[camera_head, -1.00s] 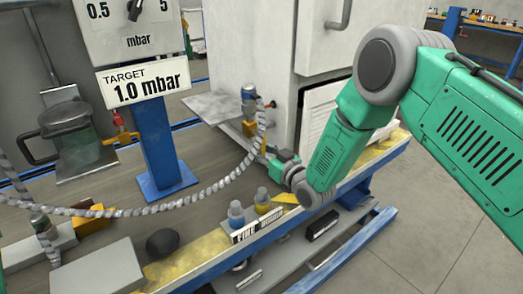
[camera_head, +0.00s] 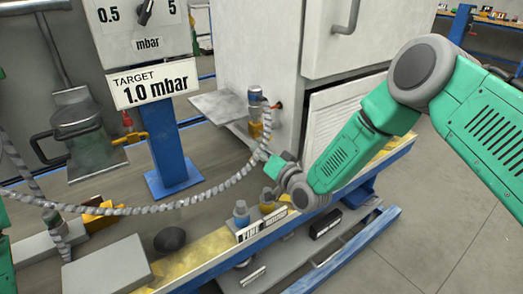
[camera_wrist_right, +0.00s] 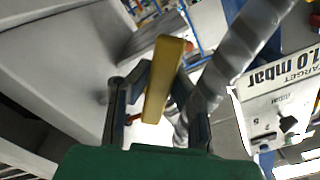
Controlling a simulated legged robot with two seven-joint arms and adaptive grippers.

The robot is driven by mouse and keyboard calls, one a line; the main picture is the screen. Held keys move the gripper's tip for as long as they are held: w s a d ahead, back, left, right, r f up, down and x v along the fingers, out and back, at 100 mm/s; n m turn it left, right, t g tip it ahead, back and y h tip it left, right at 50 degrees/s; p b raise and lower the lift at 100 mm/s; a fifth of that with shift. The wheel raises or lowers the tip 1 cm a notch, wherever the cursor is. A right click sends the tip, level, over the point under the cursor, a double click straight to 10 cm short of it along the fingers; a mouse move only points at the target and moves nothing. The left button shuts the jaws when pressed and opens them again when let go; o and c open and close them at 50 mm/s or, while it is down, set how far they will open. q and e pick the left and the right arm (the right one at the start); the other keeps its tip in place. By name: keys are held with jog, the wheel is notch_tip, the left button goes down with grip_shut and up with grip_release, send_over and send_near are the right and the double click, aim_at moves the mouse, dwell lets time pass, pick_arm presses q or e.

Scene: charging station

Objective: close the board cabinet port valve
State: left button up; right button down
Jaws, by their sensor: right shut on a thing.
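The board cabinet port valve (camera_head: 256,129) is a small brass-coloured body with a grey fitting on top, low on the side of the white cabinet (camera_head: 258,60). A grey braided hose (camera_head: 205,196) runs to it. My right gripper (camera_head: 266,158) is just below the valve in the head view. In the right wrist view a yellow valve handle (camera_wrist_right: 165,80) stands between the two dark fingers of the right gripper (camera_wrist_right: 163,88), which is shut on it. In the head view the handle is mostly hidden by the gripper. My left gripper is out of view.
A gauge panel with a "TARGET 1.0 mbar" sign (camera_head: 150,85) stands on a blue post (camera_head: 173,155). Two fittings (camera_head: 240,213) stand at the bench's front edge beside a black knob (camera_head: 171,239). A grey shelf plate (camera_head: 218,106) juts out near the valve.

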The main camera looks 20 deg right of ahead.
jog(key=m, duration=0.1)
jog(key=r+m, duration=0.1)
jog(key=m, duration=0.2)
jog(key=shift+s+a+r+m, duration=0.1)
jog(key=shift+a+r+m, duration=0.15)
jog(key=shift+m, duration=0.15)
jog(key=shift+s+a+r+m+b, duration=0.1)
jog(key=shift+r+m+b, duration=0.2)
jog(key=shift+m, duration=0.9)
jog(key=shift+a+r+m+b, duration=0.1)
jog(key=shift+r+m, duration=0.3)
jog(key=shift+m, duration=0.8)
jog(key=c, duration=1.4)
grip_release()
jog(key=shift+c, duration=0.2)
jog(key=shift+o, duration=0.2)
